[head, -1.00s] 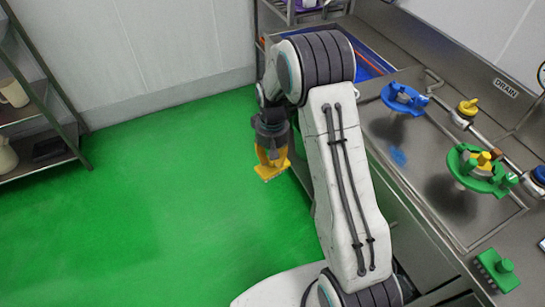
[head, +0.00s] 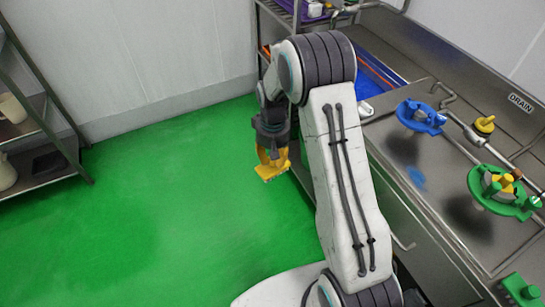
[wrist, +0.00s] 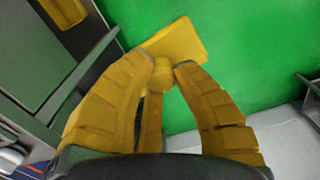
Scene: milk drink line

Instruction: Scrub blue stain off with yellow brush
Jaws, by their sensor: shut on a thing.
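My gripper (head: 273,152) has yellow fingers and is shut on the yellow brush (head: 271,172), which hangs over the green floor left of the counter. In the wrist view the fingers (wrist: 163,75) close on the brush's round knob, with its flat yellow block (wrist: 182,43) beyond; the bristles are mostly hidden there. The blue stain (head: 415,177) is a small smear on the steel counter (head: 440,200), right of my arm and well apart from the brush.
A blue fixture (head: 420,114) and a green fixture (head: 503,190) stand on the counter near a pipe. A yellow-topped knob (head: 485,125) is behind them. A green brush-like block (head: 521,290) is at lower right. A shelf rack (head: 40,130) stands left. The floor between is clear.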

